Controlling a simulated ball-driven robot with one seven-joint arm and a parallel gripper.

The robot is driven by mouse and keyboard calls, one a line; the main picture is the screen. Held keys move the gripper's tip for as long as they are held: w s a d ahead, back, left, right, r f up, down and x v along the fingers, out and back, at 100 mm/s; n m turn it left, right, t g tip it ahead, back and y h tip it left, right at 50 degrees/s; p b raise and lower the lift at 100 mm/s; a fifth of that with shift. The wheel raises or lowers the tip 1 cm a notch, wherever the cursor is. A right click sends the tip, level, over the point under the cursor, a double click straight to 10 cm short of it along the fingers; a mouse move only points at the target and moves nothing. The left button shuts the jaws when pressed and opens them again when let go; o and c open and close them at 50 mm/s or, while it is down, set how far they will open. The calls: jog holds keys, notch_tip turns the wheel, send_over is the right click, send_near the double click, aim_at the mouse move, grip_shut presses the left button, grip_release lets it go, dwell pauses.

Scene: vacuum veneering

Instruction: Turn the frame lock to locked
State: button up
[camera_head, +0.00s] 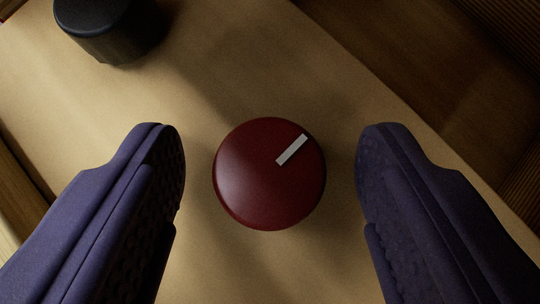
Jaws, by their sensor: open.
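A round dark red knob (255,185) sits on a tan panel in the middle of the view. I take it to be the frame lock. A light grey marker bar on its face points to the upper right. My gripper (270,170) is open, with one purple finger on each side of the knob. There is a gap between each finger and the knob, so neither touches it. No label for a locked position is visible.
A black cylindrical knob (108,30) stands on the same tan panel (230,60) at the upper left. The panel's right edge runs diagonally, with a dark brown wooden surface (400,50) beyond it.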

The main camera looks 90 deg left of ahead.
jog(key=c, duration=1)
jog(key=shift+c, duration=0.2)
jog(key=shift+m+t, duration=0.3)
jog(key=shift+m, duration=0.1)
jog(key=m+t, duration=0.1)
jog(key=m+t+p, duration=0.1)
jog(key=m, duration=0.1)
jog(key=shift+s+r+p, duration=0.15)
jog(key=shift+s+p, duration=0.1)
jog(key=shift+p, duration=0.05)
jog(key=m+t+h+p, duration=0.1)
jog(key=m+t+p, duration=0.1)
jog(key=m, duration=0.1)
jog(key=shift+s+a+t+h+p, duration=0.2)
jog(key=shift+t+h+p, duration=0.1)
jog(key=shift+h+p, duration=0.1)
jog(key=m+t+h+p, duration=0.1)
jog(key=m, duration=0.1)
jog(key=m+t+h+p, duration=0.1)
jog(key=m, duration=0.1)
jog(key=shift+s+a+m, duration=0.1)
jog(key=shift+a+m, duration=0.05)
jog(key=shift+m, duration=0.15)
jog(key=shift+m+t+h+p, duration=0.6)
jog(key=shift+m+h, duration=0.4)
jog(key=shift+m, duration=0.2)
